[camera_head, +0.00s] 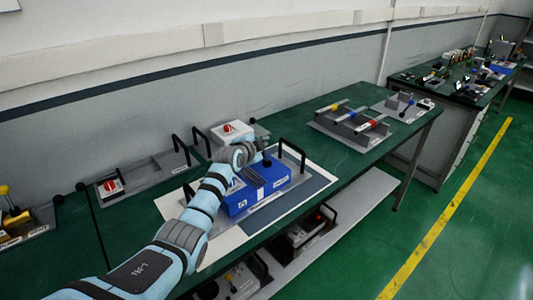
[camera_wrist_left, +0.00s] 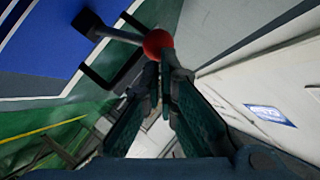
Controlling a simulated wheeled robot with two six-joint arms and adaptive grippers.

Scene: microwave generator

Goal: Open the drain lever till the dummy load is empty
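The dummy load appears to be the blue box (camera_head: 243,200) with white labels and a finned top, standing on a grey plate on the green table. A lever (camera_wrist_left: 120,35) with a black block at one end and a red ball knob (camera_wrist_left: 158,43) at the other shows in the left wrist view. My left gripper (camera_head: 255,153) is above the back of the blue box. In the left wrist view its fingers (camera_wrist_left: 163,72) converge close together at the red knob and appear shut on it. The knob is hidden in the head view. My right gripper is not in view.
Black handles (camera_head: 293,151) stand around the box. A white box with a red knob (camera_head: 229,130) stands behind it. A plate with coloured valves (camera_head: 352,121) lies farther right. Another red-switch panel (camera_head: 110,186) lies left. A lower shelf (camera_head: 335,240) holds more equipment.

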